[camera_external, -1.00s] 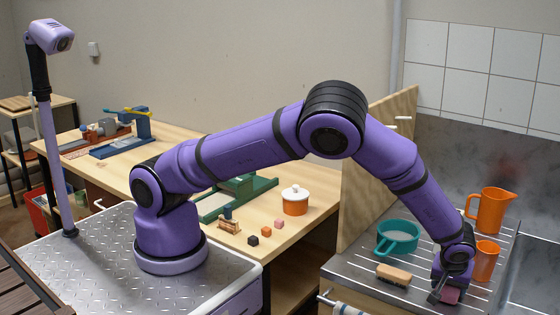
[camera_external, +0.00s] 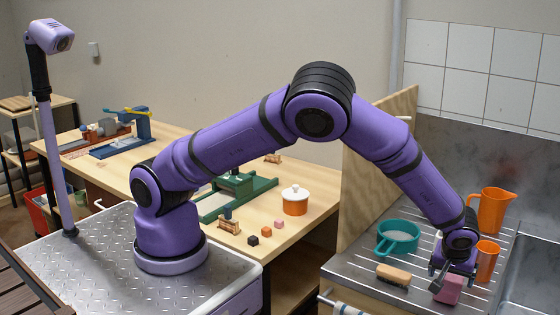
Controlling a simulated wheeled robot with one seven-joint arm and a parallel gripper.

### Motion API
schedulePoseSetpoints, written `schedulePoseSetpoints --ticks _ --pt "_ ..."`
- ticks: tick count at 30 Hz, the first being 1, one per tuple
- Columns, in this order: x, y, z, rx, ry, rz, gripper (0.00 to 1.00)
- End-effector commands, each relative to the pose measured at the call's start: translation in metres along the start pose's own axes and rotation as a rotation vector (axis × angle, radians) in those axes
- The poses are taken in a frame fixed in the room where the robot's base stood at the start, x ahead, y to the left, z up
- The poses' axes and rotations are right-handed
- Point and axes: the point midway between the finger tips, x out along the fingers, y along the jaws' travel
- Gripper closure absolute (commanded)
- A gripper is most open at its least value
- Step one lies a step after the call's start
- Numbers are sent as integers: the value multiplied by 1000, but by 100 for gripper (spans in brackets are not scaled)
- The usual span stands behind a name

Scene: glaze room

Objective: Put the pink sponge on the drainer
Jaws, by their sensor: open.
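The pink sponge (camera_external: 449,290) stands on the ridged steel drainer (camera_external: 350,268), near its front edge. My gripper (camera_external: 451,273) is open just above and behind the sponge, with its fingers spread. The fingers overlap the sponge's upper part in the picture, so I cannot tell whether they touch it. The sponge's top and far side are partly hidden.
A teal strainer (camera_external: 398,238) and a wooden brush (camera_external: 393,275) lie on the drainer to the left. An orange cup (camera_external: 487,261) stands close to the right of my gripper, with an orange jug (camera_external: 492,210) behind it. The sink (camera_external: 535,275) is further right.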

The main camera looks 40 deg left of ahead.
Motion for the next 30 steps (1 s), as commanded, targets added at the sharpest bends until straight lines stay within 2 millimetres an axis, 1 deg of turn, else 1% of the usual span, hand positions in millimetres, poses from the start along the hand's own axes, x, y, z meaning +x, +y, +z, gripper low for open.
schedulePoseSetpoints --ticks 1,6,9,12,17,30 --pt "-12 0 0 0 0 3 9" --pt "-43 0 0 0 0 2 9" --pt "-56 0 0 1 0 2 9" --pt "-65 0 0 1 0 0 9" --pt "-70 0 0 1 0 -1 9" --pt "-70 0 0 1 0 -1 9"
